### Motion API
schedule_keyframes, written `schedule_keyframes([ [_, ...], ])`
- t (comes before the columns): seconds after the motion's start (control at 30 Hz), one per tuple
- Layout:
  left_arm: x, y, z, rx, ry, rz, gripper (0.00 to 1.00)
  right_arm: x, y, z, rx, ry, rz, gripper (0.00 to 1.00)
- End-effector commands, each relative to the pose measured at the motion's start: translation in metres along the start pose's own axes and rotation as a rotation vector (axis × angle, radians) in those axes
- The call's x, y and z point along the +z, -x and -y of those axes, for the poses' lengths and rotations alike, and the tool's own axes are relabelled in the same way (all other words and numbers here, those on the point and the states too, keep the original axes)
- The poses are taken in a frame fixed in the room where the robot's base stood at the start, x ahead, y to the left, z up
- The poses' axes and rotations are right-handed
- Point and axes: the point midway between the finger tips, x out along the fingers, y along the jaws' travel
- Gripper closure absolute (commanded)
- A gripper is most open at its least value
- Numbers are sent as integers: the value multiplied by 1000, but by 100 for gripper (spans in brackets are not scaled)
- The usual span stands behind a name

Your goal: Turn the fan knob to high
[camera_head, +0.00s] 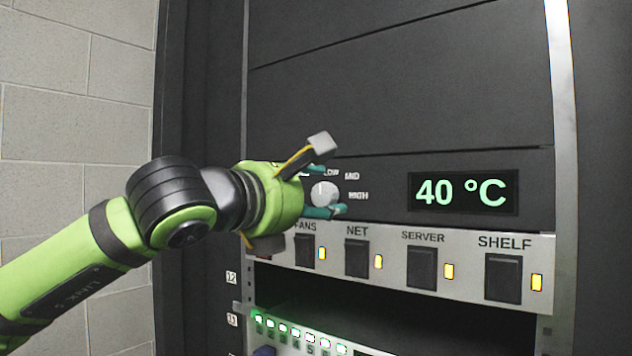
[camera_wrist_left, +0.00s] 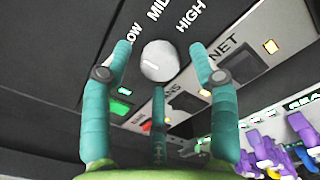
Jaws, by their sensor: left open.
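The fan knob (camera_head: 325,193) is a pale round dial on the black panel, with LOW, MID and HIGH printed around its upper and right side. It also shows in the left wrist view (camera_wrist_left: 158,60), with a short light mark on its left part; I cannot tell exactly which label the mark points to. My left gripper (camera_head: 321,190) is open, its teal fingers above and below the knob in the head view. In the left wrist view its fingers (camera_wrist_left: 159,65) stand on both sides of the knob and below it; contact is not clear. My right gripper is not in view.
A display (camera_head: 462,192) reading 40 °C is right of the knob. Below runs a pale switch strip (camera_head: 395,236) with FANS, NET, SERVER and SHELF switches and yellow lights. A lower unit has green lights (camera_head: 295,332). A metal rail (camera_head: 566,180) stands at right.

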Motion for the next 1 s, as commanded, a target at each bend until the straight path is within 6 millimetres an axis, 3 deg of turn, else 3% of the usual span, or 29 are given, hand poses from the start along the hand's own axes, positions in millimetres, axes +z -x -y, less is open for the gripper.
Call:
schedule_keyframes([
  [0.3, -1, -5, 1, -1, 1, 0, 40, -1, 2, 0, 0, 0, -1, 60],
  [0.33, -1, -5, 1, -1, 1, 0, 44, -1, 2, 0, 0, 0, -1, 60],
  [0.47, -1, -5, 1, -1, 1, 0, 96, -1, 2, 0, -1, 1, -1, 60],
  [1.0, -4, -5, 2, 0, -88, 0, 96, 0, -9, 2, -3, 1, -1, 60],
])
